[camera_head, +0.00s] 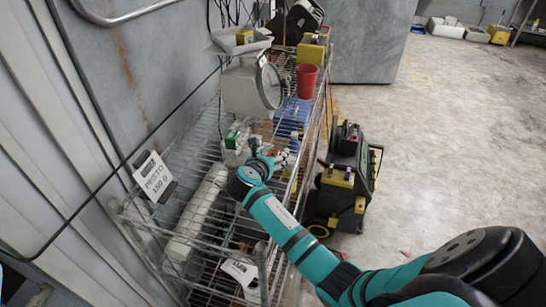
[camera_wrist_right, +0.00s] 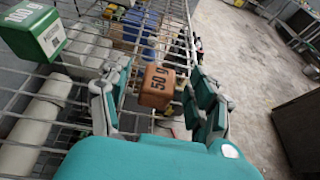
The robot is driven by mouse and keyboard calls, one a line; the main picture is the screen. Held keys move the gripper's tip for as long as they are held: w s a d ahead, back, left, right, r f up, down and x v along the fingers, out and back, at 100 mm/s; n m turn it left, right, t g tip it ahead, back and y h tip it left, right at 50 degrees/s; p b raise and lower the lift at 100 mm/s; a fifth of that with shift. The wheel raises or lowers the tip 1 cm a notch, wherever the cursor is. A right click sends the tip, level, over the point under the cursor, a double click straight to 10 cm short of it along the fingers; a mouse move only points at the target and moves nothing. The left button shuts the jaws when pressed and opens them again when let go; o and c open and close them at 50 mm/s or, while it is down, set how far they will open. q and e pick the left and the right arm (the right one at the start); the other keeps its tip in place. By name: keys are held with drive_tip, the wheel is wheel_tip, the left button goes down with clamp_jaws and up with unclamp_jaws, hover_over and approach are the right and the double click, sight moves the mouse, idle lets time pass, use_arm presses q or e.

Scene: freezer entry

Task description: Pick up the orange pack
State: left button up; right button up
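The orange pack (camera_wrist_right: 157,86), a small orange-brown block marked "50 g", shows in the right wrist view above the wire shelf. My right gripper (camera_wrist_right: 160,98) is open, with a finger on each side of the pack and visible gaps between them. In the head view the right gripper (camera_head: 272,158) is over the top wire shelf, and I cannot make out the pack clearly there. My left gripper is not in view.
A green "100 g" block (camera_wrist_right: 34,32) stands to the left on the wire rack (camera_head: 150,222). A scale (camera_head: 252,88) and red cup (camera_head: 306,80) are farther back. A black-and-yellow machine (camera_head: 345,180) stands right of the rack. Open floor (camera_head: 440,130) lies to the right.

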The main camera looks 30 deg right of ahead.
drive_tip(key=c, duration=1.2)
drive_tip(key=shift+o, duration=0.2)
